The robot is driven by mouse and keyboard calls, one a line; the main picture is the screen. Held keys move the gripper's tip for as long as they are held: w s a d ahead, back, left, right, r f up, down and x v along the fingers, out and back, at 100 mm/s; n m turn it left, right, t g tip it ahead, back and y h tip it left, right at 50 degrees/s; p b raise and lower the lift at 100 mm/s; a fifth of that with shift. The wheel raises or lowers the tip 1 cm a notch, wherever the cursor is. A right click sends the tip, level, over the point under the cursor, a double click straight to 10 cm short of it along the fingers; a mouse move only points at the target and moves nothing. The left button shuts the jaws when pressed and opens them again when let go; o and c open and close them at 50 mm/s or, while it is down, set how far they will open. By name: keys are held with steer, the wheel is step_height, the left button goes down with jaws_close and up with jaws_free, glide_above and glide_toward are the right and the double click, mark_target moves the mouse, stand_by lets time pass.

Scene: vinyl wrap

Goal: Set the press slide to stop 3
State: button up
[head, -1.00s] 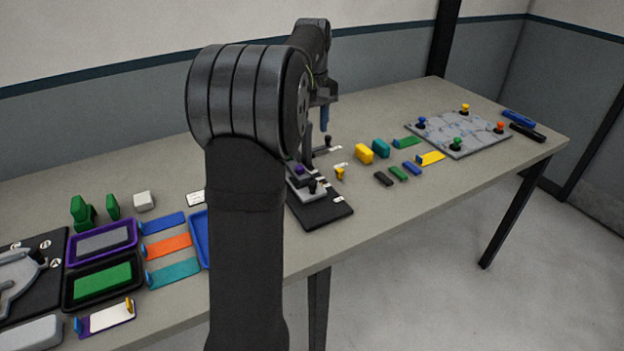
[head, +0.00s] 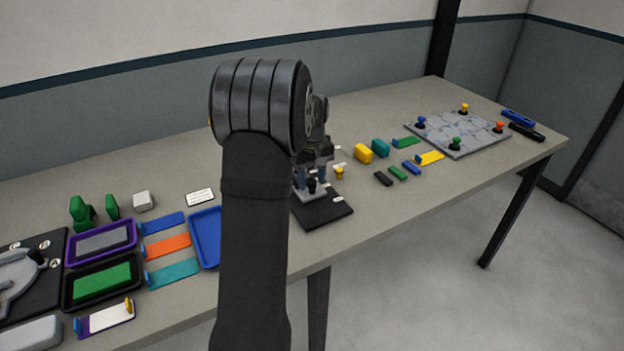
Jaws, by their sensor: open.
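The press slide is a black base plate (head: 325,210) with a light grey carriage (head: 311,194) and a dark knob (head: 312,184) on it, near the middle of the table. White stop labels show along the plate's right side; their numbers are too small to read. My gripper (head: 312,178) is open and low over the carriage, its blue-tipped fingers close around the knob. I cannot tell whether they touch it. My arm hides the left part of the press and much of its far end.
A yellow block (head: 364,154) and a teal block (head: 380,148) stand right of the press, with small flat pieces beside them. A blue tray (head: 206,238) lies left of my arm. A grey board (head: 459,134) with coloured knobs is at the far right. Table front is clear right of the press.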

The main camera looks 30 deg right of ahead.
steer(key=shift+f, duration=0.3)
jaws_close()
steer(key=w, duration=0.8)
jaws_free()
